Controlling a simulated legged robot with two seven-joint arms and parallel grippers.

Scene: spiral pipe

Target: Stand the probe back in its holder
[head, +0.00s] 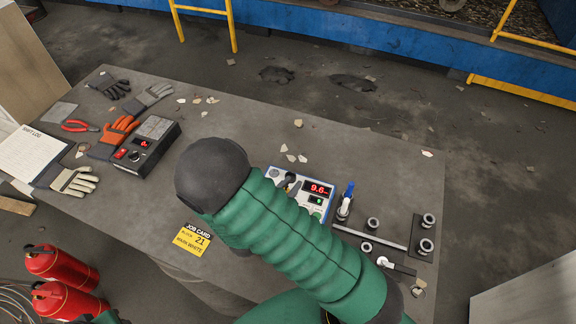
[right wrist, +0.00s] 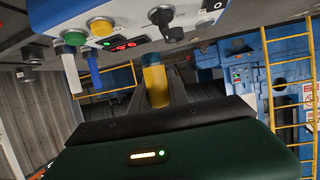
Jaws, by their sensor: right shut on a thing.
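My right gripper (right wrist: 157,78) shows in the right wrist view, its two dark fingers shut on a yellow cylindrical piece with a bluish end, the probe (right wrist: 155,86). It is below the face of the white-and-blue meter box (right wrist: 190,20) in that picture and looks apart from it. In the head view my green right arm hides most of the gripper and probe. The meter (head: 322,203) shows a red 9.6 there. A blue-handled piece (head: 348,190) stands upright beside it. Several round metal sockets (head: 373,223) are to its right; I cannot tell which is the probe's holder. My left gripper is not in view.
The grey table (head: 240,120) has free room behind the meter, with small chips scattered. A black box (head: 148,147), gloves (head: 118,130), red pliers (head: 80,126) and a clipboard sheet (head: 30,152) lie left. A yellow job card (head: 192,239) lies near the front edge. Red extinguishers (head: 62,264) stand below.

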